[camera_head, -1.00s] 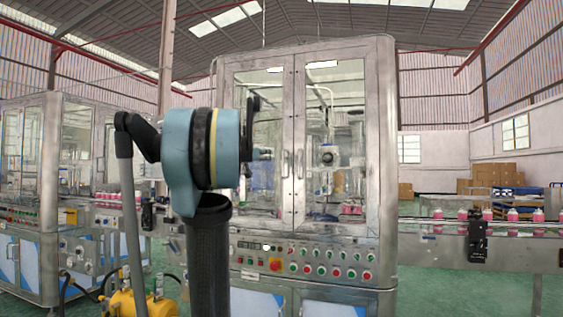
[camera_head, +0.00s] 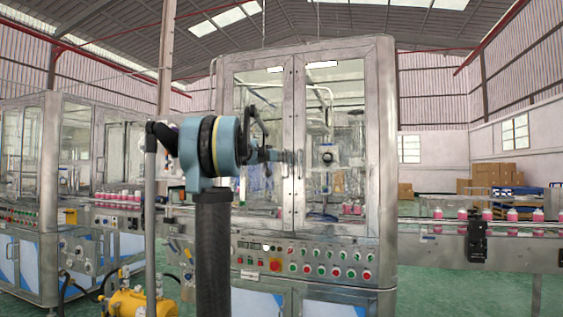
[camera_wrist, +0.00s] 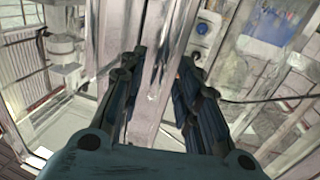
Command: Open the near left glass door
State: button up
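The near left glass door (camera_head: 262,95) is the left of two framed doors on the front of the steel machine in the middle of the head view. It looks shut, flush with the right door (camera_head: 335,110). The handles are at the middle seam; the left one is largely covered by my gripper. My gripper (camera_head: 291,157) is at the seam, at handle height. In the wrist view my gripper (camera_wrist: 160,62) has its two dark fingers apart, with a metal door-frame strip (camera_wrist: 155,75) behind the gap. I cannot tell whether the handle lies between the fingers.
A control panel (camera_head: 300,262) with several coloured buttons lies below the doors. A conveyor (camera_head: 425,225) with pink bottles runs out to the right. Another machine (camera_head: 25,170) stands at the left, and a yellow compressor (camera_head: 140,303) sits low in front.

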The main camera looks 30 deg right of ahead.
jog(key=shift+x, duration=1.3)
grip_shut()
